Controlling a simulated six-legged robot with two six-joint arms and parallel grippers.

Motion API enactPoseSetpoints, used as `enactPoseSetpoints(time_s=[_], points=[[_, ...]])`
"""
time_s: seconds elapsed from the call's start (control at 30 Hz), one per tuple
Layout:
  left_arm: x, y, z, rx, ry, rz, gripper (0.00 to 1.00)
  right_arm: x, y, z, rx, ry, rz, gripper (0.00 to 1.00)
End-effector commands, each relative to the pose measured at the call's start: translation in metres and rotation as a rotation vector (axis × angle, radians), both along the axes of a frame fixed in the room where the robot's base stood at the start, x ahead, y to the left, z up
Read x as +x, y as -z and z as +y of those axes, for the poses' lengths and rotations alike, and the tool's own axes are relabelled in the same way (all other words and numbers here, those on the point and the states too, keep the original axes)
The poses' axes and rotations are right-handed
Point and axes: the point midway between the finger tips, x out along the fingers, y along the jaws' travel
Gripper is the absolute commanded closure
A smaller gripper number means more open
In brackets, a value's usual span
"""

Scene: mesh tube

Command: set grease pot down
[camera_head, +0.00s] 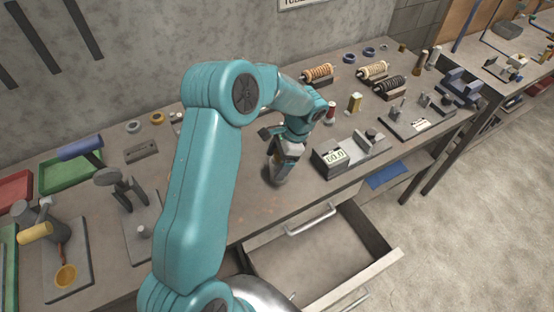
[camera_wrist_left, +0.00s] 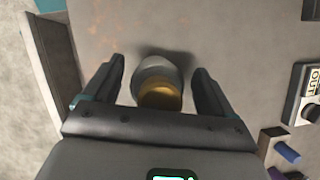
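The grease pot (camera_wrist_left: 160,84) is a round grey pot with a golden-brown top, seen from above in the left wrist view. It appears to stand on the grey bench top, with a shadow beside it. My left gripper (camera_wrist_left: 158,68) has its two dark fingers on either side of the pot, with a visible gap on each side. The pot is mostly hidden there, with only a grey part (camera_head: 277,177) showing below the gripper. My right gripper is not in view.
An open drawer (camera_head: 318,250) juts from the bench front. Stands and trays, including a green tray (camera_head: 68,173), fill the left side.

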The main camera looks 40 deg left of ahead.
Motion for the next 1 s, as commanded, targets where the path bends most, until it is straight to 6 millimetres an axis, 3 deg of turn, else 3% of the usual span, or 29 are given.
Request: enactPoseSetpoints(time_s=[0.4, 0.8, 1.0], points=[[0.003, -0.009, -0.001, 0.002, 0.000, -0.002, 0.10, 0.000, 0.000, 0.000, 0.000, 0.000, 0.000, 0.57], [0.032, -0.088, -0.019, 0.000, 0.001, -0.004, 0.10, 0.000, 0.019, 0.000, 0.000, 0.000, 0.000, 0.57], [0.039, -0.111, -0.023, 0.001, 0.000, 0.000, 0.10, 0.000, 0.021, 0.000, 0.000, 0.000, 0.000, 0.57]])
